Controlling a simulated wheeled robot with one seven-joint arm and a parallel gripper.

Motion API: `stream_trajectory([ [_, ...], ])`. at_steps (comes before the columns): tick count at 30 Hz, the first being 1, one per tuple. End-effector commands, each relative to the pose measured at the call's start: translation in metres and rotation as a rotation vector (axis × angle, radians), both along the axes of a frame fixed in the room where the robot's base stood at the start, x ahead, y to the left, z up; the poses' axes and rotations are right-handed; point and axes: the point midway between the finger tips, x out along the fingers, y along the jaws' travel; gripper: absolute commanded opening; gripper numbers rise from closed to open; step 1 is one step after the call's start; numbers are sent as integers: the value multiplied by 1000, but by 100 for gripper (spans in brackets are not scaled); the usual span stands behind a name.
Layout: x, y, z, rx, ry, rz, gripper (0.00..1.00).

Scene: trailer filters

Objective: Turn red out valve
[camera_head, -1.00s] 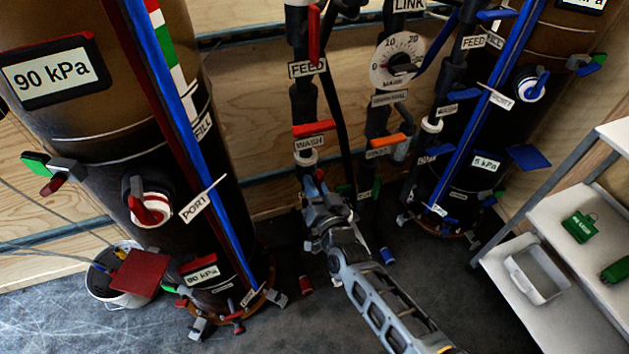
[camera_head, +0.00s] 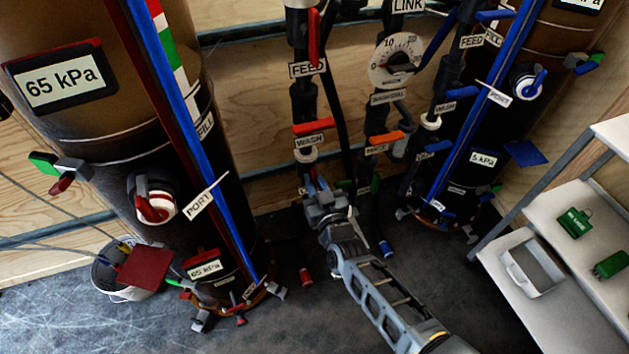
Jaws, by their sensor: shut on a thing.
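My gripper (camera_head: 318,190) is at the lower end of the left black pipe (camera_head: 305,105), below the WASH label (camera_head: 310,142). Its jaws are shut around a small handle there. The handle is mostly hidden by the gripper, with only slight red and blue bits showing, so its angle cannot be told; from its place it appears to be the red out valve. The left tank (camera_head: 110,125) has a red-framed display (camera_head: 63,86) reading 65 kPa. A smaller display (camera_head: 204,269) low on that tank also reads 65 kPa.
A red wash handle (camera_head: 314,128) and a red feed handle (camera_head: 314,35) sit above my gripper. An orange handle (camera_head: 388,137) and a round gauge (camera_head: 396,62) are on the middle pipe. A white bucket (camera_head: 115,280) stands left, a white shelf (camera_head: 560,235) right.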

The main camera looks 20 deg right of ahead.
Motion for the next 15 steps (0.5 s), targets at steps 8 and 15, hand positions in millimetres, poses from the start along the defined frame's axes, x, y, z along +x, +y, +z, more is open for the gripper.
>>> stream_trajectory([
  [8, -1, 0, -2, -2, 4, 1, 19],
  [15, -1, 0, -1, -1, 2, 1, 38],
])
